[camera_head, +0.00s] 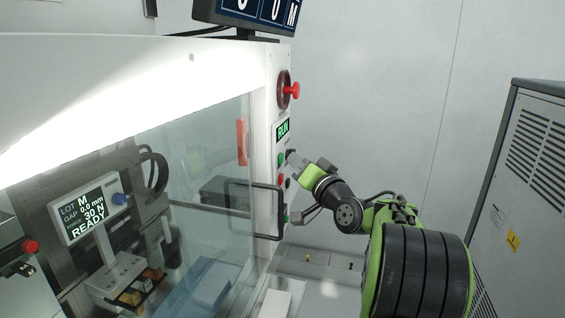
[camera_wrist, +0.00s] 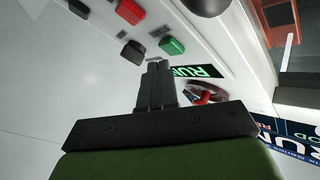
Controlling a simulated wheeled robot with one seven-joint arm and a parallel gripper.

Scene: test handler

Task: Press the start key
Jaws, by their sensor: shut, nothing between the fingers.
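The control panel (camera_head: 270,190) is the narrow white right-hand face of the machine. A green key (camera_head: 281,160) sits on it below a lit display reading RUN (camera_head: 283,130). In the wrist view the green key (camera_wrist: 172,46) is just beyond my fingertips, with a black key (camera_wrist: 133,50) beside it and a red key (camera_wrist: 130,11) farther off. I cannot tell whether the tips touch anything.
A clear door with a black handle (camera_head: 281,212) is left of my arm. A screen inside (camera_head: 84,212) reads READY. A grey cabinet (camera_head: 520,190) stands at the right.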

